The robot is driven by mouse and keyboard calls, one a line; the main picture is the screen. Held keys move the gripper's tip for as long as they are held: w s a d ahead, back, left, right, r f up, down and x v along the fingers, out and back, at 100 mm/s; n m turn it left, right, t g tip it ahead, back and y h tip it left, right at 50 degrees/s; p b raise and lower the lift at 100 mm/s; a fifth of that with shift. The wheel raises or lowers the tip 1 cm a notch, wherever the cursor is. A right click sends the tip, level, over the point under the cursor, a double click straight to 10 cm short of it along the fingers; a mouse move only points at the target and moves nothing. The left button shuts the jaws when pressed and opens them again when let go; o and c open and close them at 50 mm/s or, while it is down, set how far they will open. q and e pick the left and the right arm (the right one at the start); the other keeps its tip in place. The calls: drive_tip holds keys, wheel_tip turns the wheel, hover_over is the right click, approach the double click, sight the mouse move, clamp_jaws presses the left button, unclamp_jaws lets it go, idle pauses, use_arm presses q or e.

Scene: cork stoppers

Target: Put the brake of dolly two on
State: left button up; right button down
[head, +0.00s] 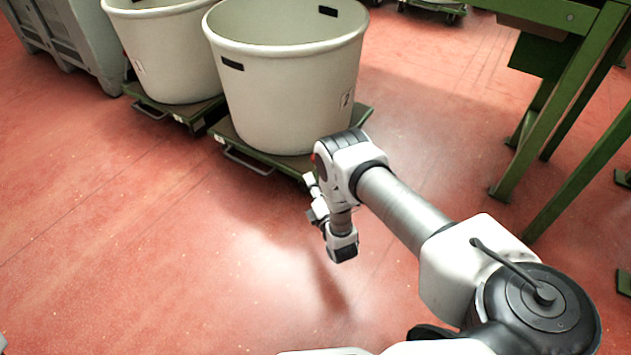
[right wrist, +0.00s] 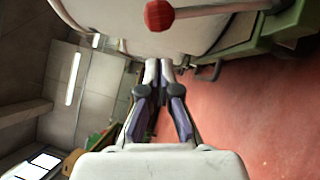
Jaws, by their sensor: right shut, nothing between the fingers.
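Dolly two is a green low frame (head: 236,139) under the pale round tub (head: 285,90) marked 2. Its near right corner is behind my right wrist. In the right wrist view, a red ball knob (right wrist: 158,15) on a pale rod (right wrist: 222,9) shows at the top, in front of the tub (right wrist: 110,22). My right gripper (head: 311,184) is beside the dolly's near right corner, small and partly hidden in the head view. Its fingers (right wrist: 158,66) are shut and empty, and appear below the knob in the wrist view. Whether they touch the lever cannot be told. My left gripper is out of view.
A second tub (head: 172,60) on a green dolly (head: 190,115) stands to the left, with a grey crate (head: 75,40) beyond it. A green metal frame (head: 570,90) stands at right. The red floor (head: 130,260) in front is clear.

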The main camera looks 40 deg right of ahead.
drive_tip(key=d, duration=0.1)
drive_tip(key=w+d+r, duration=0.1)
drive_tip(key=shift+w+d+b, duration=0.15)
drive_tip(key=shift+d+b, duration=0.15)
drive_tip(key=shift+b, duration=0.1)
drive_tip(key=w+d+r+m+g+p, duration=0.1)
drive_tip(key=w+d+m+g+p, duration=0.1)
drive_tip(key=d+m+p, duration=0.1)
drive_tip(key=w+d+r+m+g+y+p, duration=0.1)
drive_tip(key=w+d+r+m+g+p, duration=0.1)
drive_tip(key=d+p, duration=0.4)
drive_tip(key=shift+w+d+r+m+g+y, duration=0.15)
drive_tip(key=shift+w+d+m+g+y, duration=0.3)
drive_tip(key=shift+d+m, duration=0.7)
drive_tip(key=shift+d+r, duration=0.15)
drive_tip(key=shift+d, duration=0.05)
